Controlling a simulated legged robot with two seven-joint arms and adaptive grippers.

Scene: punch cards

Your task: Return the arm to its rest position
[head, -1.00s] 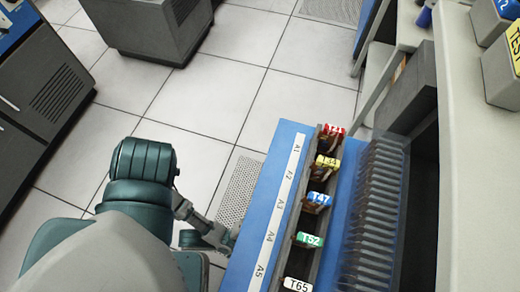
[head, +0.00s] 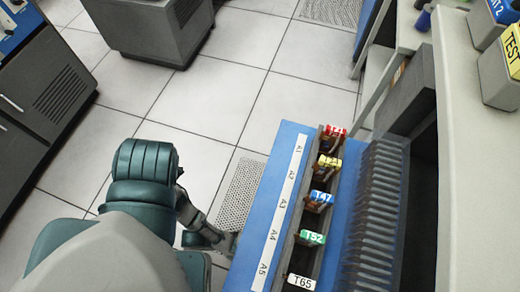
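My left arm, teal and grey, comes in at the lower left and bends down beside the blue card unit (head: 262,215). The end of my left gripper (head: 226,241) shows small and dark at the unit's left edge; its fingers are too hidden to tell whether they are open or shut. I see nothing held in it. My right gripper is not in view.
The blue unit has a label strip (head: 285,200) marked A1 to A5 and a slot row with coloured tags, including yellow (head: 329,162), blue (head: 321,197) and green (head: 312,237). Grey cabinets (head: 45,95) stand left; the tiled floor (head: 215,110) between is clear.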

